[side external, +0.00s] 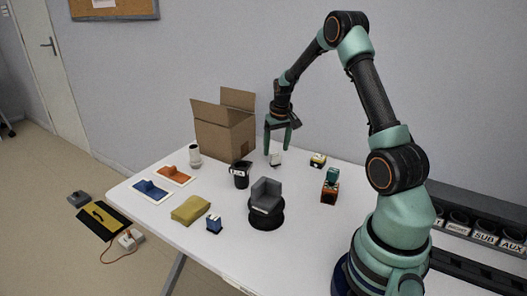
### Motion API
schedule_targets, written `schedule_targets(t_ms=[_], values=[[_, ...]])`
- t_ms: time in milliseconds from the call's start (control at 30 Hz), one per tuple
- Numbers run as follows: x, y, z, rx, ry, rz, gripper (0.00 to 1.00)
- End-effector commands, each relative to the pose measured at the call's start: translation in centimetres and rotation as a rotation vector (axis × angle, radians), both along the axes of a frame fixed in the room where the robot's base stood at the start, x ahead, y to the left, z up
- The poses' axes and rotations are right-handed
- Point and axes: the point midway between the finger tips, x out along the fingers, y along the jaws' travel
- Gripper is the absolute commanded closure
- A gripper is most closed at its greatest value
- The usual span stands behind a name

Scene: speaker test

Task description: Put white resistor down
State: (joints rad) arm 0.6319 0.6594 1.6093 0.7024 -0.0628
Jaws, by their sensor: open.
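My gripper (277,148) hangs fingers-down over the back middle of the white table, with its two fingers apart. A small white block (275,159), which looks like the white resistor, is just below and between the fingertips. It appears to stand on the table; the picture is too small to tell whether a finger touches it. Its upper part is close to the fingers.
An open cardboard box (224,138) stands left of my gripper. A black cup (240,176), a grey block on a black round base (267,217) and a white cylinder (195,156) stand nearby.

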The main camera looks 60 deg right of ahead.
Motion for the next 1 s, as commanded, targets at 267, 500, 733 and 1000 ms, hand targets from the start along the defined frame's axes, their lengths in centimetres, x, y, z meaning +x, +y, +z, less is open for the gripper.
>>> schedule_targets(t_ms=[267,500,733,1000], values=[[-0.7,0.5,5.4,-0.002,-0.003,0.0,0.23],[-1.0,1.0,7.6,-0.001,-0.002,0.004,0.23],[-0.6,6.2,11.6,-0.028,-0.046,0.092,0.23],[-3.0,16.8,17.0,-0.065,-0.141,0.273,0.23]])
